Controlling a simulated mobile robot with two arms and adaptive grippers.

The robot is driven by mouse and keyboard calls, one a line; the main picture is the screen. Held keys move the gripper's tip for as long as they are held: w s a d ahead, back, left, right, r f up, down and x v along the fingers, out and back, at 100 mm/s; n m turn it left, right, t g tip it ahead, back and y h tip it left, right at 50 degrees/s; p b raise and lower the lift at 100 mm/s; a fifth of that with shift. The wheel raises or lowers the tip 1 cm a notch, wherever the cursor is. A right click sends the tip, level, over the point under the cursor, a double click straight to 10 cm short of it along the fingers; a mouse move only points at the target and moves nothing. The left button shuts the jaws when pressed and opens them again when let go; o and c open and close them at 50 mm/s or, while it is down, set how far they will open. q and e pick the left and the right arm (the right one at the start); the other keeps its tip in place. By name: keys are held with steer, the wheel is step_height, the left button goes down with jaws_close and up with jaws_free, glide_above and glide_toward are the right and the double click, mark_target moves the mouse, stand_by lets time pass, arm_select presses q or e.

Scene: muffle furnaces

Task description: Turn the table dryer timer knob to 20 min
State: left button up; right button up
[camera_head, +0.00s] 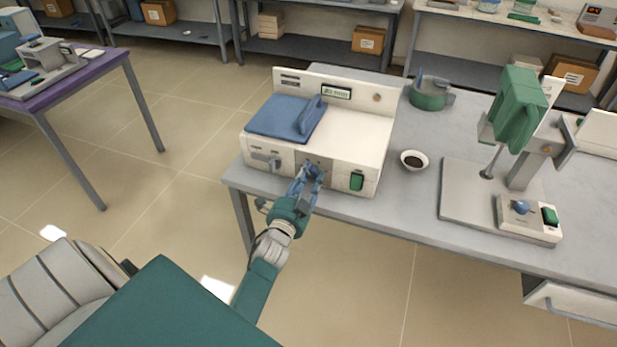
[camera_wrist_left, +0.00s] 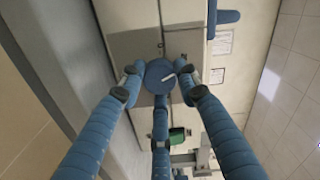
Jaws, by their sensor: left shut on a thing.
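The table dryer (camera_head: 345,145) is a white box with a blue lid (camera_head: 275,117), standing at the near left corner of the grey table. Its timer knob (camera_wrist_left: 158,76) is round and blue with a white pointer mark, on a grey front panel in the left wrist view. My left gripper (camera_head: 308,172) is at the dryer's front, its blue fingers shut around the knob, as the left wrist view also shows (camera_wrist_left: 160,84). In the head view the fingers hide the knob. The scale markings are too small to read. My right gripper is out of view.
A small bowl of dark material (camera_head: 414,160) stands right of the dryer. A stirrer-like device with a green head (camera_head: 518,108) stands further right. The floor before the table is clear.

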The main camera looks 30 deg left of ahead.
arm_select(q)
steer(key=shift+w+d+r, duration=0.2)
steer(key=shift+d+r, duration=0.05)
steer(key=shift+r, duration=0.15)
steer(key=o, duration=1.1)
steer(key=shift+d, duration=0.1)
steer(key=shift+o, duration=0.2)
steer(key=shift+f, duration=0.15)
steer(key=shift+s+f, duration=0.2)
steer(key=shift+s, duration=0.25)
steer(key=v, duration=1.1)
steer(key=shift+s+r, duration=0.1)
